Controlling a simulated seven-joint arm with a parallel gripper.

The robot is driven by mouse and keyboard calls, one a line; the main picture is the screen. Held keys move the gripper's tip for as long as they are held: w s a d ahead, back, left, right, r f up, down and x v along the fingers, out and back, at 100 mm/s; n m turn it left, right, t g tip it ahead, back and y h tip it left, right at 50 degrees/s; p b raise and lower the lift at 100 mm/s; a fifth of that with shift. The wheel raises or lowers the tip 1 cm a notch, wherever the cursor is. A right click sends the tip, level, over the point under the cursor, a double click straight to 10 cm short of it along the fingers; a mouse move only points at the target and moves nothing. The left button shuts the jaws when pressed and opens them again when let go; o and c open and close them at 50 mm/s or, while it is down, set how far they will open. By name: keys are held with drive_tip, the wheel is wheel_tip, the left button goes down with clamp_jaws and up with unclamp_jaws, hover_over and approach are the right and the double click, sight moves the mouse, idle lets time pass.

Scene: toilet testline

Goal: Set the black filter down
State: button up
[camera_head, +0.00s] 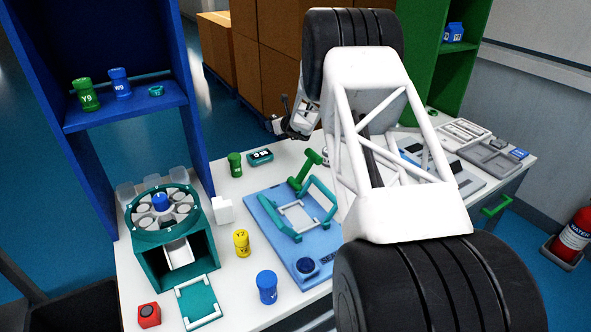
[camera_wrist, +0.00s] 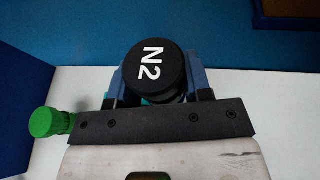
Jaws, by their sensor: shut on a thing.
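The black filter (camera_wrist: 153,72), a round black cap marked N2, sits between the blue-grey fingers of my gripper (camera_wrist: 155,85) in the wrist view. My gripper is shut on it. A bit of teal shows beside the filter in the wrist view, partly hidden. How high the filter is above the table I cannot tell.
A blue tray with a teal frame (camera_head: 275,215), a teal carousel (camera_head: 145,230), yellow (camera_head: 241,243) and blue (camera_head: 267,287) bottles stand nearer. A blue shelf (camera_head: 120,118) rises left.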

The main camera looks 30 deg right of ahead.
drive_tip(key=s+d+n+y, duration=0.2)
drive_tip(key=s+d, duration=0.5)
drive_tip(key=s, duration=0.2)
drive_tip(key=s+f+n+y, duration=0.1)
drive_tip(key=s+f, duration=0.1)
drive_tip(key=s, duration=0.2)
drive_tip(key=s+d+f+n+g+y, duration=0.1)
drive_tip(key=s+f, duration=0.1)
drive_tip(key=s, duration=0.3)
drive_tip(key=s+d+f+g+y, duration=0.1)
drive_tip(key=s+f, duration=0.1)
drive_tip(key=s, duration=0.3)
drive_tip(key=shift+f+n+y, duration=0.2)
drive_tip(key=shift+n+y, duration=0.1)
drive_tip(key=shift+n, duration=0.1)
drive_tip(key=s+d, duration=0.1)
drive_tip(key=s, duration=0.1)
drive_tip(key=s+d+f, duration=0.1)
drive_tip(key=s, duration=0.2)
drive_tip(key=shift+s+d+f, duration=0.2)
drive_tip(key=shift+s+d, duration=0.2)
drive_tip(key=shift+w, duration=0.1)
drive_tip(key=w+a, duration=0.2)
drive_tip(key=w, duration=0.2)
drive_tip(key=w+a, duration=0.6)
drive_tip(key=w, duration=0.1)
drive_tip(key=shift+w, duration=0.3)
drive_tip(key=shift+w, duration=0.1)
